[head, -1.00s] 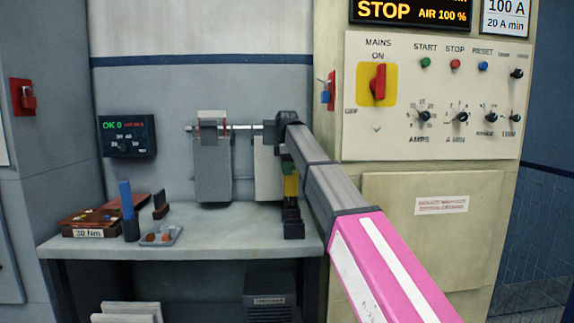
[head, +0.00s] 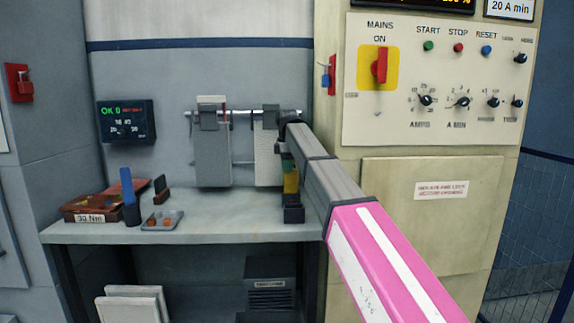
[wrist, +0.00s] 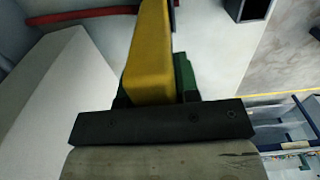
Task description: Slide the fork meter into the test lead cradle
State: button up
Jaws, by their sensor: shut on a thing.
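The fork meter is a yellow body (head: 290,182) hanging below the end of my arm, just above the black cradle in the head view. In the wrist view the yellow body (wrist: 152,55) runs away from the dark gripper bar, with a green part beside it. My gripper (head: 288,163) is shut on the meter; its fingertips are mostly hidden. The test lead cradle (head: 293,213) appears as a small black upright block on the bench's right end. In the wrist view a hollow black box (wrist: 248,10), likely the cradle, is at upper right, apart from the meter.
Two pale panels (head: 212,160) hang from a metal rail (head: 240,112) left of my gripper. The bench (head: 215,230) holds a brown box (head: 85,208), a blue-handled tool (head: 127,188) and a small tray (head: 163,221) at left. The bench middle is clear.

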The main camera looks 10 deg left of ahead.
jog(key=o, duration=1.1)
jog(key=shift+r, duration=0.1)
